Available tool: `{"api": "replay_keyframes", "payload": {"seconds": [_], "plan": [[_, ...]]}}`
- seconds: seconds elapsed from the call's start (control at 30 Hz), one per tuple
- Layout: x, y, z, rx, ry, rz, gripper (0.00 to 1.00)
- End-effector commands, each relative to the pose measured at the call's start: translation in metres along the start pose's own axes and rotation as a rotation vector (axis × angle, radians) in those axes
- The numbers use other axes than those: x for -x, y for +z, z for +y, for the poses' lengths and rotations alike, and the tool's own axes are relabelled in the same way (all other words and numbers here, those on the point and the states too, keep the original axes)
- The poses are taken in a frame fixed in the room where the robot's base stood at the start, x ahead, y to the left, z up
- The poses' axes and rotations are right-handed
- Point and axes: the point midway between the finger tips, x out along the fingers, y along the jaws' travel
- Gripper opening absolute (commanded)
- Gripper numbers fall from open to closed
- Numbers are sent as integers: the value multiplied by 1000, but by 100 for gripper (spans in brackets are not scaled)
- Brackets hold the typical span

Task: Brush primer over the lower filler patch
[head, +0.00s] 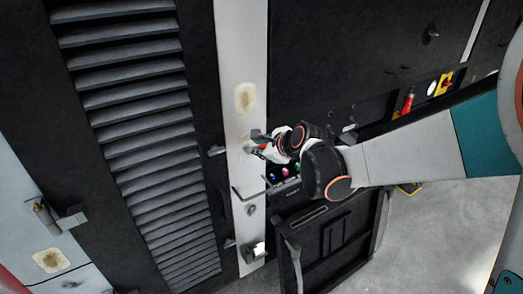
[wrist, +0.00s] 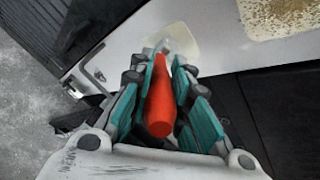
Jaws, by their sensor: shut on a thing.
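My gripper (head: 259,143) is at the white vertical panel (head: 240,45), its fingers closed around a red-handled brush. In the wrist view the red handle (wrist: 162,105) lies between the teal finger pads of my gripper (wrist: 165,80), its far end toward the panel. The lower filler patch (wrist: 183,42) shows there as a pale cream area at the brush's far end. I cannot tell whether the bristles touch it. In the head view my gripper partly covers this patch. The upper filler patch (head: 245,97) is tan and speckled, and also shows in the wrist view (wrist: 278,14).
A louvred black panel (head: 130,110) stands left of the white strip. Below my gripper are small coloured knobs (head: 284,171) and an open black door (head: 330,240). A red-handled tool (head: 408,103) and a yellow item (head: 443,84) are at the right. A latch (head: 255,251) sticks out lower down.

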Motion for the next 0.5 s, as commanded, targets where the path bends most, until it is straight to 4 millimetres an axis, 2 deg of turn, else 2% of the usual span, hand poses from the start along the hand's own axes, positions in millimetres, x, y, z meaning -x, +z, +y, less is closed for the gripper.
{"api": "replay_keyframes", "payload": {"seconds": [0.2,0.5], "plan": [[12,12,-10,0,0,0,0],[17,18,-16,0,0,0,0]]}}
